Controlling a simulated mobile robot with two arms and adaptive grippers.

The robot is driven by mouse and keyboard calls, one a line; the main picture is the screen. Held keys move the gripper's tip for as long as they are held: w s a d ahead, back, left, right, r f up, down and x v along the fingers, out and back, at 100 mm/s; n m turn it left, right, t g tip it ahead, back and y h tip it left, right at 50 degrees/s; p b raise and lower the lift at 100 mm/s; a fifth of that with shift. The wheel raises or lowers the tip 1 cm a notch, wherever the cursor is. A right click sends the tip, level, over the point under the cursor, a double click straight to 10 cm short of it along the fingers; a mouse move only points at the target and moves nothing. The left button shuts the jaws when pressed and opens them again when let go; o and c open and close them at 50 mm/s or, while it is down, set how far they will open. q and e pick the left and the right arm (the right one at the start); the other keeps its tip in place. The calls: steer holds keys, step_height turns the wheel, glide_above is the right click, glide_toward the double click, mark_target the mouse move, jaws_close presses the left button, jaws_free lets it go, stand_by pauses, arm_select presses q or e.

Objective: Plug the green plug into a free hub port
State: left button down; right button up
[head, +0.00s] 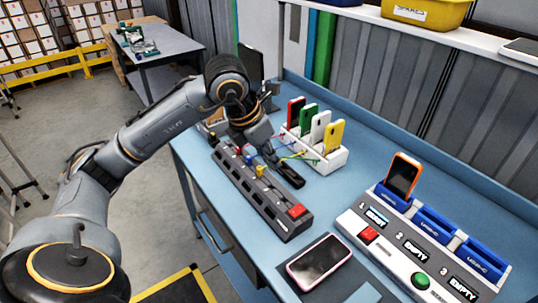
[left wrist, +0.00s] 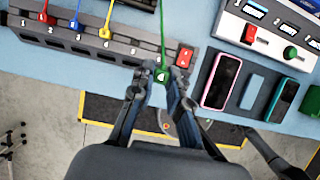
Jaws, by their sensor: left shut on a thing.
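The green plug (left wrist: 161,75) is held between the fingertips of my left gripper (left wrist: 163,84), with its green cable (left wrist: 163,30) running up the left wrist view. In the head view my left gripper (head: 292,177) hangs by the far side of the hub and the plug is hidden. The hub (head: 262,196) is a long dark strip with a red switch (head: 297,211) at its near end. In the left wrist view the hub (left wrist: 75,43) has red (left wrist: 44,17), blue (left wrist: 73,25) and yellow (left wrist: 104,33) plugs. The plug overlaps the hub's edge beside the red switch (left wrist: 184,56); its height cannot be told.
A white rack (head: 330,160) with several phones stands behind the hub. A pink-framed phone (head: 318,262) lies on a dark mat near the front. A charging station (head: 385,246) with an orange phone (head: 403,174) stands at right. Bare blue bench (head: 335,200) lies between.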

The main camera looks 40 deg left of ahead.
arm_select(q)
step_height(320, 180, down, 7)
steer(key=b, duration=0.5)
steer(key=shift+r+b, duration=0.15)
steer(key=shift+b, duration=0.2)
steer(key=shift+w+a, duration=0.1)
glide_above(274, 186)
steer(key=s, duration=0.1)
steer(key=shift+s+a+p, duration=0.15)
steer(key=shift+a+p, duration=0.15)
steer(key=shift+p, duration=0.1)
stand_by(0.6)
stand_by(0.4)
steer(key=shift+f+b, duration=2.05)
steer(key=shift+f, duration=0.45)
steer(key=shift+s+f+b, duration=0.1)
steer(key=shift+f+b, duration=0.55)
steer(key=shift+f, duration=0.15)
